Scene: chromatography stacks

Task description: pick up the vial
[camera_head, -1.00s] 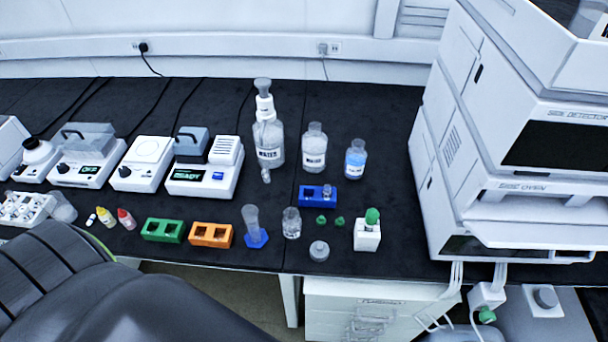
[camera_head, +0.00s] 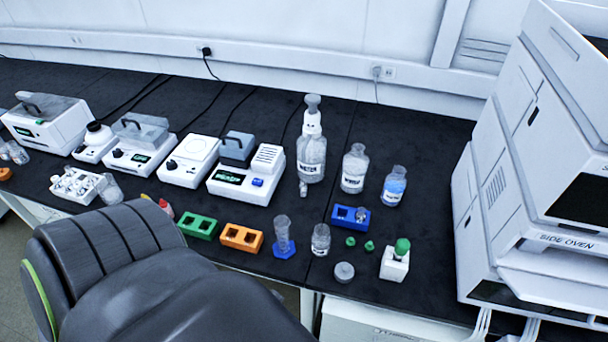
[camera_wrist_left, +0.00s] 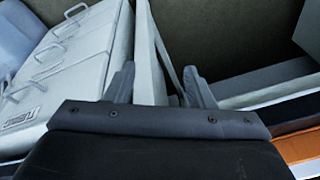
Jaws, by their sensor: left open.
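A small clear vial (camera_head: 361,214) stands in the blue two-hole block (camera_head: 344,215) on the black bench, in front of the bottles in the head view. A green cap (camera_head: 402,246) shows on top of a white block (camera_head: 394,264) to its right; I cannot tell whether a vial is under it. My left gripper (camera_wrist_left: 158,70) is open and empty in the left wrist view, with no vial between its fingers. In the head view my left arm covers the lower left and its gripper does not show. My right gripper is not in view.
Green (camera_head: 197,227) and orange (camera_head: 241,237) blocks, a cylinder on a blue base (camera_head: 283,235) and a beaker (camera_head: 320,240) line the bench front. Labelled bottles (camera_head: 355,168) stand behind. A tall instrument stack (camera_head: 510,170) bounds the right. The wrist view shows a drawer cabinet (camera_wrist_left: 75,75).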

